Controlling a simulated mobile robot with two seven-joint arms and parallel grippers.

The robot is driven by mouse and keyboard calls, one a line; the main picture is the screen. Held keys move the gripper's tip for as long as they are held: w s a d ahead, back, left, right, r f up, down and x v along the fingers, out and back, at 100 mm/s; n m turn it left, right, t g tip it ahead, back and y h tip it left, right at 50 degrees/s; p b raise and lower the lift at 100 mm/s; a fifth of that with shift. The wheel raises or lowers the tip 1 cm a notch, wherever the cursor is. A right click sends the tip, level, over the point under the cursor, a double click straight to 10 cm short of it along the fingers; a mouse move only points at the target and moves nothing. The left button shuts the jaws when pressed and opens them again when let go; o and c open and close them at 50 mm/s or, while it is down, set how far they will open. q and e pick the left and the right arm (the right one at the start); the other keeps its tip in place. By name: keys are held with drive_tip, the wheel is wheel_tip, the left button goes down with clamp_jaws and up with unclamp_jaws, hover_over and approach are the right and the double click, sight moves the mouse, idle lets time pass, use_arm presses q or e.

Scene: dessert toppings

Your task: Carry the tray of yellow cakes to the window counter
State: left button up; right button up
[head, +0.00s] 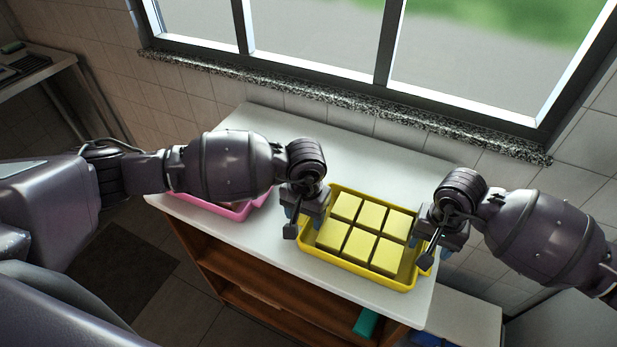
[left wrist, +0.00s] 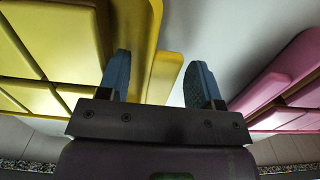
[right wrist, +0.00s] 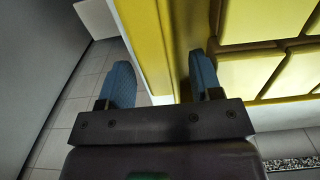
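The yellow tray (head: 343,270) holds several square yellow cakes (head: 360,245) in rows on the white counter below the window. My left gripper (head: 305,216) is at the tray's left side. In the left wrist view its blue fingers (left wrist: 162,82) are apart, with the yellow tray wall (left wrist: 150,45) between them, nearer the left finger. My right gripper (head: 431,248) is at the tray's right side. In the right wrist view its fingers (right wrist: 162,82) are apart on either side of the tray wall (right wrist: 147,40). The tray appears to rest flat on the counter.
A pink tray (head: 236,211) stands left of the yellow one, partly hidden by my left arm. The white counter (head: 280,135) is clear behind both trays. A speckled window sill (head: 340,103) runs behind it. Open wooden shelves (head: 240,275) lie below.

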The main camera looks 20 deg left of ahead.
use_arm(q)
wheel_tip(320, 180, up, 12)
use_arm(e)
wheel_tip(320, 180, up, 12)
drive_tip(key=shift+w, duration=0.15)
idle(1.0)
idle(0.4)
